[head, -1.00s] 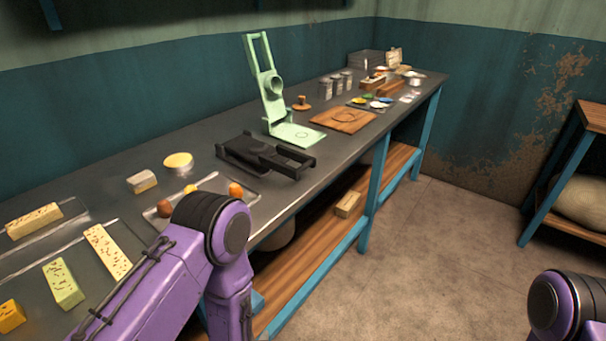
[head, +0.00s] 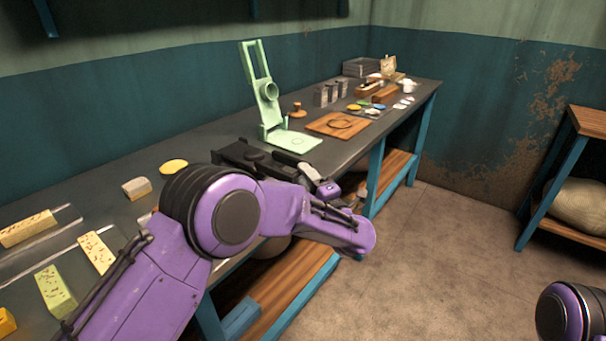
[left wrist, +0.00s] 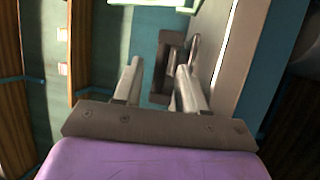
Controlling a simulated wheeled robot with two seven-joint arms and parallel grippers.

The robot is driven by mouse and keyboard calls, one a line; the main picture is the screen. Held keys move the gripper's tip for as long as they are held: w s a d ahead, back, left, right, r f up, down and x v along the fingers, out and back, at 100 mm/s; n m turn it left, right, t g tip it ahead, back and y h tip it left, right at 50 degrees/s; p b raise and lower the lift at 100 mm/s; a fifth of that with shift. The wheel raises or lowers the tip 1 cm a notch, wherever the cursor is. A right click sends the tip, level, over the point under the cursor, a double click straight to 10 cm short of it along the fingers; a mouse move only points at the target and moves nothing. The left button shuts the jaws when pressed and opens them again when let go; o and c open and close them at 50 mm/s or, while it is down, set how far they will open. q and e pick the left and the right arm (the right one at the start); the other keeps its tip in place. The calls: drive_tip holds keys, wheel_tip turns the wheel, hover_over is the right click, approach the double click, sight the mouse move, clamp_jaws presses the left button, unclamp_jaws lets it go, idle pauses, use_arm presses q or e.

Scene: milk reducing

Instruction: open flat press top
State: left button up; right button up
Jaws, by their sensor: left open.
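The flat press (head: 238,153) is dark and lies low and closed on the workbench in the head view. My left arm hides part of it. My left gripper (head: 318,180) is by the press's front end, above the bench's front edge. In the left wrist view, its two pale fingers (left wrist: 158,66) are apart. The dark frame-like handle end of the press (left wrist: 163,88) shows between and beyond the fingers. I cannot tell whether they touch it. My right gripper is out of view; only part of my right arm shows at the lower right.
A green upright press (head: 266,95) stands behind the flat press, with a wooden board (head: 340,124) to its right. A yellow round dish (head: 173,167) and several cheese blocks lie to the left. The workbench (head: 110,180) runs along the wall; the floor in front is clear.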

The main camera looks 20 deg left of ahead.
use_arm(q)
drive_tip(key=shift+w+a, duration=0.45)
clamp_jaws()
drive_tip(key=shift+r, duration=0.2)
